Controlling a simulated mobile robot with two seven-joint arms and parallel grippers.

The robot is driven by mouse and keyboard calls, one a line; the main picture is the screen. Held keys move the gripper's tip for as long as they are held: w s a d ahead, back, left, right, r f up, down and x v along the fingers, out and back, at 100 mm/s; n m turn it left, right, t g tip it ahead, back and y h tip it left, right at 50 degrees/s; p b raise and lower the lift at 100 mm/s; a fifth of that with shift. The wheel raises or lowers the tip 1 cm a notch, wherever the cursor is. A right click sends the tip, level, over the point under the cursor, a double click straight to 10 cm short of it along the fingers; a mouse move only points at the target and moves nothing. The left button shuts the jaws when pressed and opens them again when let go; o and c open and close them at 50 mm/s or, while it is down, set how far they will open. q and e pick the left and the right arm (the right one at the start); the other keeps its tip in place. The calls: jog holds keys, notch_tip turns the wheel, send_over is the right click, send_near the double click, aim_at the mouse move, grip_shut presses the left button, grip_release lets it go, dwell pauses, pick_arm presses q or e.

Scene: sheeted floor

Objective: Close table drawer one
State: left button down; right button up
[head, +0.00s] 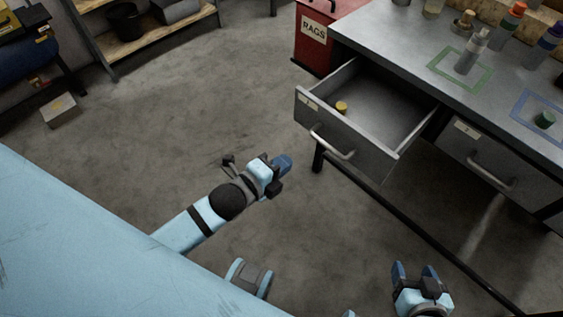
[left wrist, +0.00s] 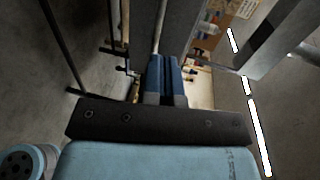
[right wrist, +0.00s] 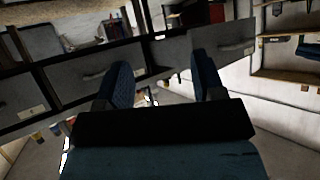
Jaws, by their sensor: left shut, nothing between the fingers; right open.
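Table drawer one (head: 385,152) is a grey metal drawer, pulled open from the left part of the grey workbench (head: 395,38). A small yellow object (head: 341,107) lies inside it. Its bar handle (head: 332,143) is on the front face. My left gripper (head: 284,163) is shut and empty, in front of the drawer and apart from the handle in the head view. Its blue fingers also show in the left wrist view (left wrist: 166,82). My right gripper (head: 416,272) is open and empty, low in the head view; its spread fingers show in the right wrist view (right wrist: 160,82).
A second drawer (head: 498,165) to the right is shut. A red RAGS bin (head: 313,45) stands at the bench's left end. Bottles and a green cap (head: 544,119) stand on the bench top. A shelf (head: 130,38) and a small box (head: 59,110) are at left. The floor between is clear.

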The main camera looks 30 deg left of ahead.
aim_at(318, 140)
pick_arm(q)
jog(key=b+x, duration=0.1)
jog(key=x, duration=0.9)
jog(key=shift+w+d+f+b, duration=0.1)
jog(key=shift+b, duration=0.2)
pick_arm(e)
jog(key=shift+w+a, duration=0.1)
pick_arm(q)
jog(key=shift+w, duration=0.1)
jog(key=shift+w, duration=0.2)
jog(key=r+x, duration=0.1)
jog(key=x, duration=0.6)
jog(key=r+x, duration=0.1)
jog(key=x, duration=0.6)
jog(key=r+b+x, duration=0.1)
jog(key=r+x, duration=0.1)
jog(key=x, duration=0.6)
jog(key=shift+w+d+r, duration=0.1)
jog(key=shift+w+d, duration=0.1)
jog(key=shift+w, duration=0.1)
jog(key=shift+w+d+r, duration=0.1)
jog(key=shift+w, duration=0.35)
jog(key=shift+w+r, duration=0.1)
jog(key=shift+r, duration=0.2)
pick_arm(e)
jog(key=shift+a+r+y, duration=0.1)
jog(key=shift+a+y, duration=0.1)
jog(key=shift+y, duration=0.1)
